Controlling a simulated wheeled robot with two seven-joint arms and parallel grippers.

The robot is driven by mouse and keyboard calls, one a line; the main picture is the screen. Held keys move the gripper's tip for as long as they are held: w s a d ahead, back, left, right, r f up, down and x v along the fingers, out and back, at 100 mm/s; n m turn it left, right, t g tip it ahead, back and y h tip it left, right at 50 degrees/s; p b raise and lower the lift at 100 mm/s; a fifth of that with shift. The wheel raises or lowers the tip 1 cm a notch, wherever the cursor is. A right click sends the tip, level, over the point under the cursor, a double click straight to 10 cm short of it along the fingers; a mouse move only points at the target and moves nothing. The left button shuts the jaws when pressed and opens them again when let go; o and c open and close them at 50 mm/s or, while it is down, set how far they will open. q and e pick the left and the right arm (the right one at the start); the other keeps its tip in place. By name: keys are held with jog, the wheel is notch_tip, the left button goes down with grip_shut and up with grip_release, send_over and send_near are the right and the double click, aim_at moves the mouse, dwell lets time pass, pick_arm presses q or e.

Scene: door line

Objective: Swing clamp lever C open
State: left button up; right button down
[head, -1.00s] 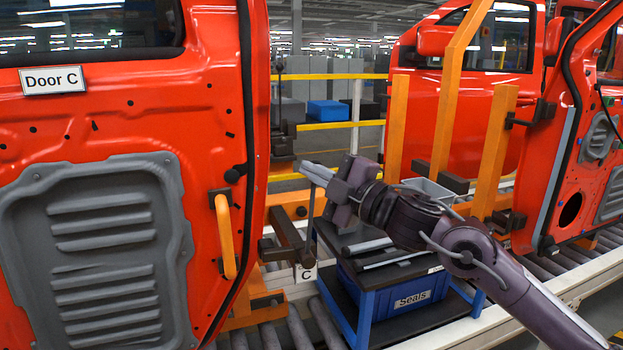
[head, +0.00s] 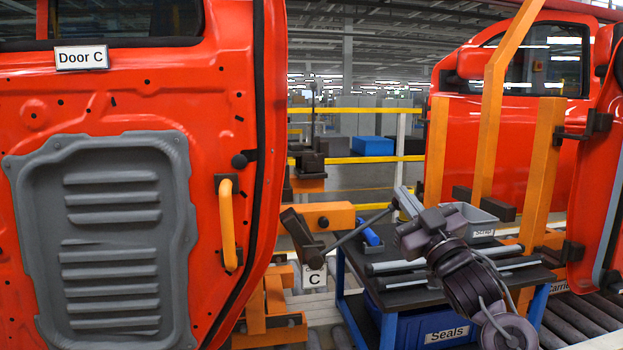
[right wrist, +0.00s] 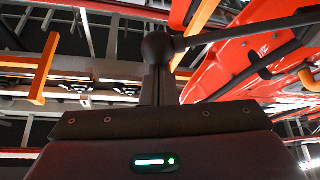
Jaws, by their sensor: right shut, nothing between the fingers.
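Clamp lever C (head: 360,229) is a thin dark rod rising to the right from the dark clamp (head: 303,238) beside door C (head: 215,85). The white C tag (head: 314,275) hangs below the clamp. My right gripper (head: 405,203) is shut, with its fingers at the lever's upper end. In the right wrist view, the lever's round black knob (right wrist: 158,46) is just beyond the shut fingers (right wrist: 156,85), and the rod (right wrist: 245,28) runs off to the right. The knob is not held between the fingers. I cannot tell whether they touch it. My left gripper is not in view.
A cart with a dark top (head: 425,291) stands below my right arm, carrying rods, a blue-handled item (head: 368,233) and a grey tray (head: 482,229). A blue Seals bin (head: 415,328) is on its lower shelf. Orange posts (head: 541,165) and another red door stand at the right.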

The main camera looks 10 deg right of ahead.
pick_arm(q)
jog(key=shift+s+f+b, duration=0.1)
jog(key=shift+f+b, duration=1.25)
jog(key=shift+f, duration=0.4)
pick_arm(e)
notch_tip(320, 180, down, 6)
jog(key=d+m+t+h, duration=0.1)
jog(key=d+m+h, duration=0.1)
jog(key=m+h, duration=0.2)
jog(key=shift+d+r+m+h, duration=0.15)
jog(key=shift+d+m+h, duration=0.15)
jog(key=shift+m, duration=0.9)
